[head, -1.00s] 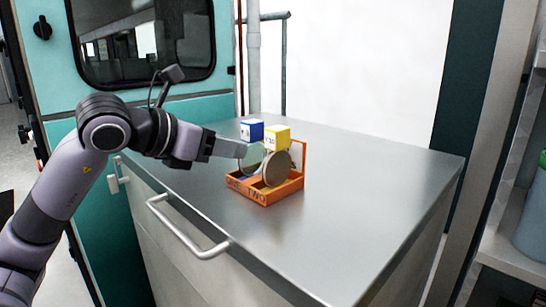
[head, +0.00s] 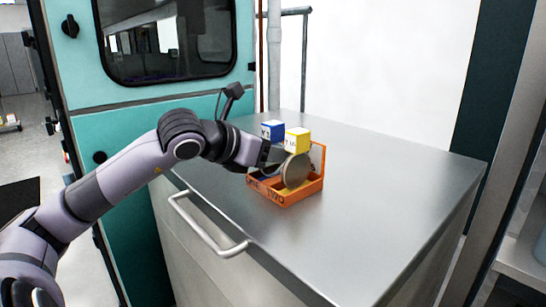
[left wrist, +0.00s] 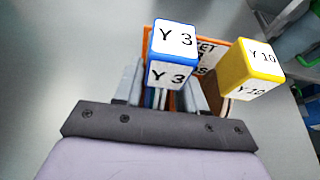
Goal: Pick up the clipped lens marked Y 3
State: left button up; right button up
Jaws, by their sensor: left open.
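The lens clip marked Y 3 is a blue cube with white faces (head: 272,130), standing in an orange rack (head: 285,198). The left wrist view shows its Y 3 label on two faces (left wrist: 172,55). Its lens is mostly hidden by the clip and my gripper. My left gripper (head: 275,158) is at the rack's left side. In the left wrist view its fingers (left wrist: 164,92) are open, one on each side of the part below the Y 3 cube; I cannot tell if they touch it. My right gripper is not in view.
A yellow clip marked Y 10 (head: 297,140) with a round lens (head: 296,171) stands close beside, to the right; it shows in the left wrist view too (left wrist: 250,66). The steel counter (head: 390,190) is clear around the rack. A handle (head: 205,228) juts from its front.

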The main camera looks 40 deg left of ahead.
pick_arm(q)
jog(key=c, duration=0.7)
jog(key=shift+r, duration=0.1)
